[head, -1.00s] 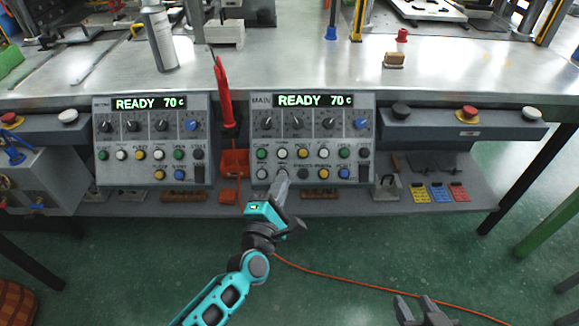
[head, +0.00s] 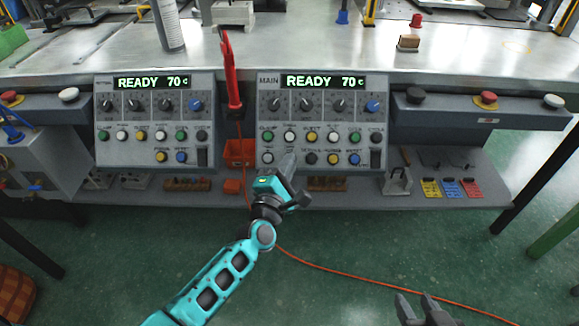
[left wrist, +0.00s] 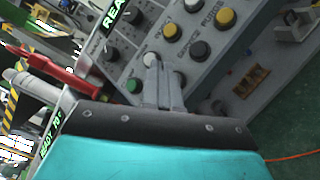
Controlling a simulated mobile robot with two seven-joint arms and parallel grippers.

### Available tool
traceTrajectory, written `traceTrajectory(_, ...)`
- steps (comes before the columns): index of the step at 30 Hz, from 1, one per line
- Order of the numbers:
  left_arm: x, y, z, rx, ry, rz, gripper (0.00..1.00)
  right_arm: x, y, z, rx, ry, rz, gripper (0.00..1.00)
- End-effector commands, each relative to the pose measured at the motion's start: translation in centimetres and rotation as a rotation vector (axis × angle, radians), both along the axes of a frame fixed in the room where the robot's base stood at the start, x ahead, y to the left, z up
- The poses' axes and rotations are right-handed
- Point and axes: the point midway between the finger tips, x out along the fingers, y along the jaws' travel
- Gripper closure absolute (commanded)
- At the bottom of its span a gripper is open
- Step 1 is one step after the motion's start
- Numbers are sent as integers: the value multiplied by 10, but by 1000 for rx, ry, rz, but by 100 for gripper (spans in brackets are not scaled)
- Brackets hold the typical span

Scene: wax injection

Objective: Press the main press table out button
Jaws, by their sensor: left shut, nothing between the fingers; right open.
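The main press panel (head: 262,100) reads READY 70 C in the head view. It has an upper row of green, white, yellow, white, green and black buttons above a shorter lower row. I cannot read which button is table out. My left gripper (head: 290,157) is shut and empty, its tip over the lower row's left part, hiding the second button there. In the left wrist view its fingertips (left wrist: 154,62) overlap the lower edge of a white button (left wrist: 151,57); contact cannot be told. My right gripper (head: 423,300) is open and empty at the bottom right.
A similar panel (head: 101,150) stands to the left. A red tool (head: 231,75) hangs between the panels, above an orange holder (head: 239,153). A shelf (head: 440,160) below holds small tools and coloured cards. An orange cable (head: 350,281) crosses the green floor.

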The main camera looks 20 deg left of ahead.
Motion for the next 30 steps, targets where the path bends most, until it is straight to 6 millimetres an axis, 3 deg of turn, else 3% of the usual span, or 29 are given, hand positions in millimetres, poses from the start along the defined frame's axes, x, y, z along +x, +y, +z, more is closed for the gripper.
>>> traceTrajectory(1, 4, 1, -8, 0, -2, 1, 100, 0, 0, -11, -1, 0, -1, 57)
traceTrajectory(6, 13, 4, -13, 0, 0, 0, 100, -1, -1, -21, -2, 5, -2, 57)
traceTrajectory(30, 15, 4, -13, -1, 0, 0, 100, -4, -2, -24, -3, 11, -4, 57)
